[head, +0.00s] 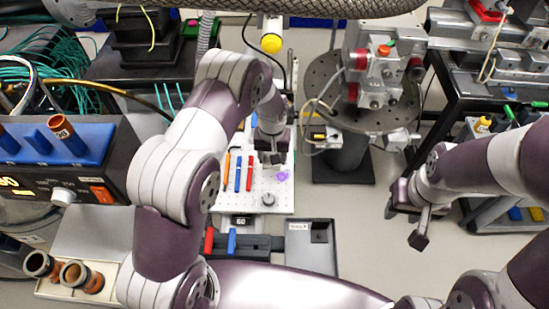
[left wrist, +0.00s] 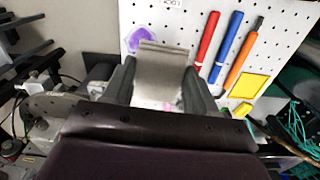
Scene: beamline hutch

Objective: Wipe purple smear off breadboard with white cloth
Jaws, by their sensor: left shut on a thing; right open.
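The white breadboard (head: 268,208), dotted with holes, lies below my left arm. The purple smear (head: 282,176) is on its right part; in the left wrist view the smear (left wrist: 140,38) shows just beyond the fingers. My left gripper (head: 270,145) is over the board's far part, shut on a pale, greyish folded piece that looks like the white cloth (left wrist: 164,68). A little pink shows near the cloth's lower edge. I cannot tell whether the cloth touches the board. My right gripper (head: 408,222) is open and empty, right of the board above the floor.
Orange, blue (head: 238,173) and red tools lie on the board left of the smear. A round perforated stage (head: 330,85) with a metal assembly stands at right. A grey tray (head: 312,255) lies in front.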

